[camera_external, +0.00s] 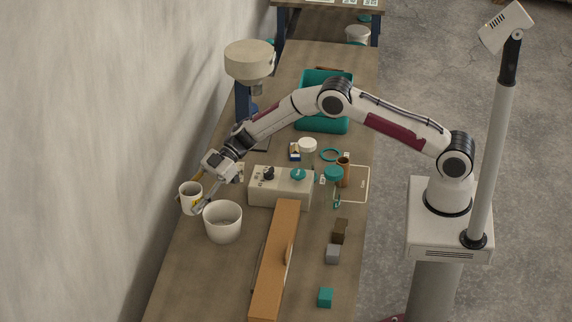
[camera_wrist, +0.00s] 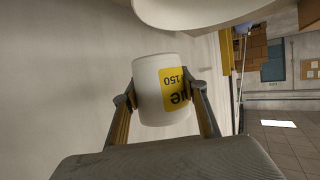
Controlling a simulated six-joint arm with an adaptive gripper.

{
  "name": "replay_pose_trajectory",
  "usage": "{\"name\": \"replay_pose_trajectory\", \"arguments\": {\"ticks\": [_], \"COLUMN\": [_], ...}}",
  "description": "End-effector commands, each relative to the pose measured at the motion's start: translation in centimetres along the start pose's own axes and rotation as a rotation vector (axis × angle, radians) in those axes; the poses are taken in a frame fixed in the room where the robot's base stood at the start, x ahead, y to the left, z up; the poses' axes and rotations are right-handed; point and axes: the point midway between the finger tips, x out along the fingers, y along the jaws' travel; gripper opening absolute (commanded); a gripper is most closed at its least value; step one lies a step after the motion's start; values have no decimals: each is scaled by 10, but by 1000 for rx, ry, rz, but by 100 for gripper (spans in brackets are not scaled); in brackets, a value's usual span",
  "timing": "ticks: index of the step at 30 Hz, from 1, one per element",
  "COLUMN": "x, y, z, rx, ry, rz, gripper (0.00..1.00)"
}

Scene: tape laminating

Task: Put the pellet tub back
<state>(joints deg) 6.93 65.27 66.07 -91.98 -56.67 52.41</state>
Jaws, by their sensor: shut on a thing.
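The pellet tub (camera_external: 187,190) is a small white cup with a yellow label. My gripper (camera_external: 191,201) is shut on it, at the left side of the bench near the wall. In the wrist view the tub (camera_wrist: 152,75) sits between the two fingers, and its label reads "150" upside down. The tub looks held above the bench top, but I cannot tell its exact height. Its contents are not visible in the wrist view.
A larger white bucket (camera_external: 222,224) stands just right of the held tub. A control box (camera_external: 280,190) with knobs and a long orange-brown board (camera_external: 272,270) are farther right. A hopper (camera_external: 249,62) and teal bin (camera_external: 324,123) stand farther back. The wall (camera_external: 90,130) is close on the left.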

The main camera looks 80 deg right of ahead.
Motion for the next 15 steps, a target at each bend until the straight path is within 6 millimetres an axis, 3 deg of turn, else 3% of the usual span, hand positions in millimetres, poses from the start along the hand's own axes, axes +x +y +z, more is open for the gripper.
{"name": "replay_pose_trajectory", "arguments": {"ticks": [3,15], "x": [28,102], "y": [-28,-110], "z": [-22,-75], "rx": [-8,-2], "ry": [1,0], "rz": [-21,-17], "gripper": [19,19]}}
